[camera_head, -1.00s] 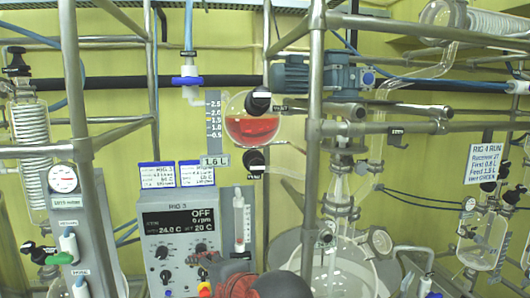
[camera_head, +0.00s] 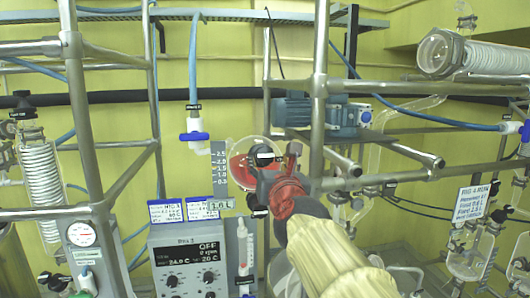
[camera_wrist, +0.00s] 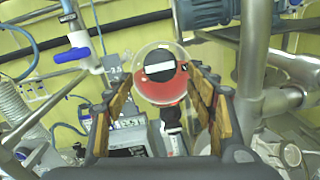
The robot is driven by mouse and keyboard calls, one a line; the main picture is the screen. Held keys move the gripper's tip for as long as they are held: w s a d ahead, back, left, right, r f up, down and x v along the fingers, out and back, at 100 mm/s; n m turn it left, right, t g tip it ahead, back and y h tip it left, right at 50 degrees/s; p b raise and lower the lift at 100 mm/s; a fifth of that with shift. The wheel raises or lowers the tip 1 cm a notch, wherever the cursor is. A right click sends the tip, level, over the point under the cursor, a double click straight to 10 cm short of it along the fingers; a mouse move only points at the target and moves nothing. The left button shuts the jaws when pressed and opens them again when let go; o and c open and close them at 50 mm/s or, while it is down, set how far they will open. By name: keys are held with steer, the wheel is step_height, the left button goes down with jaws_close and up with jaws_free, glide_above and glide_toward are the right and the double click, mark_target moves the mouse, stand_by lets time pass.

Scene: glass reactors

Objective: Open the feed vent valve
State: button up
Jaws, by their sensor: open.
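The feed vessel (camera_head: 239,169) is a round glass flask with red liquid, and it also shows in the wrist view (camera_wrist: 172,88). The vent valve's black knob (camera_head: 262,146) with a white label sits on its front upper side. In the wrist view the knob (camera_wrist: 158,57) appears between and a little beyond my fingertips. My gripper (camera_wrist: 160,80) is open, one finger to each side of the knob in the picture. I cannot tell if either finger touches it. In the head view my gripper (camera_head: 275,172) hides the vessel's lower right part.
A blue-handled valve (camera_head: 194,136) hangs left of the vessel beside a level scale (camera_head: 217,165). A steel post (camera_head: 319,90) and a blue motor (camera_head: 310,113) stand close on the right. The control box (camera_head: 190,265) is below.

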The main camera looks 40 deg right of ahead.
mark_target(266, 158)
steer(key=b+x, duration=0.1)
steer(key=x, duration=0.5)
steer(key=shift+w+d+f, duration=0.15)
steer(key=shift+w+d, duration=0.1)
steer(key=shift+w, duration=0.05)
steer(key=shift+c, duration=0.9)
steer(key=c, duration=1)
